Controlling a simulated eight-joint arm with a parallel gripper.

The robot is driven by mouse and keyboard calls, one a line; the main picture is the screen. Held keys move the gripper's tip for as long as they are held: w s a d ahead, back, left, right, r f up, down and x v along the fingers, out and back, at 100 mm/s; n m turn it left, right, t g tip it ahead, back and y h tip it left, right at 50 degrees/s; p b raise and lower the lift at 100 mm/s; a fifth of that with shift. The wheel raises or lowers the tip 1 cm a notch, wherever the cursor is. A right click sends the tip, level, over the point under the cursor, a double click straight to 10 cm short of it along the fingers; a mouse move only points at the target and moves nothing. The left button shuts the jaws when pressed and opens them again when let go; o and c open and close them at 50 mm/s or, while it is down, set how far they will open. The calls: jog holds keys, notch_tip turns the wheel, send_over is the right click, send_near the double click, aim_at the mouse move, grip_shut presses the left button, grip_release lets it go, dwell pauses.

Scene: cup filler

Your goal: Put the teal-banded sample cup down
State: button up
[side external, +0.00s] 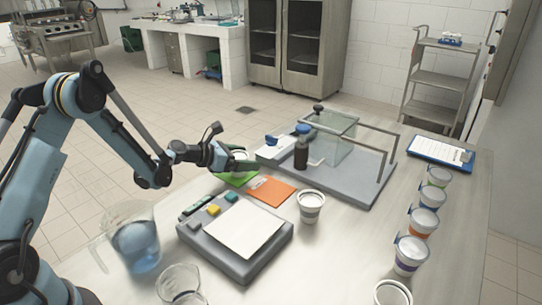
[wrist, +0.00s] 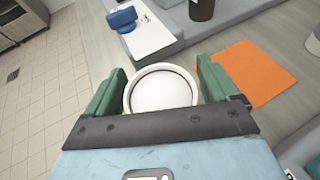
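My gripper (side external: 226,155) is at the middle of the bench, reaching in from the left. In the wrist view its two green fingers (wrist: 160,88) are on either side of a white-rimmed cup (wrist: 162,90) and appear closed on it. The cup looks upright. In the side view only a little of this cup (side external: 239,155) shows past the fingers. Its band is hidden, so I cannot confirm that it is teal. It is over or on the green card (side external: 236,180); I cannot tell whether its base touches.
An orange card (side external: 271,192) lies right of the green one. Behind are a grey filler base (side external: 345,180) and a dark bottle (side external: 301,156). A scale (side external: 243,235) and jug (side external: 135,240) stand in front. Several banded cups (side external: 424,221) line the right.

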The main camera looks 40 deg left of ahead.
dwell(0.3)
jog(key=shift+s+a+r, duration=0.1)
jog(key=shift+s+r, duration=0.05)
jog(key=shift+r, duration=0.05)
jog(key=v, duration=1)
jog(key=shift+s+a, duration=0.15)
jog(key=shift+s, duration=0.1)
jog(key=s+d+r+m+g+y, duration=0.2)
jog(key=s+d+m, duration=0.4)
jog(key=m, duration=0.9)
jog(key=s+d+r+m+g+y, duration=0.3)
jog(key=s+d+r+m, duration=0.2)
jog(key=s+m, duration=0.6)
jog(key=d+m, duration=0.1)
jog(key=m, duration=0.4)
jog(key=shift+m, duration=0.3)
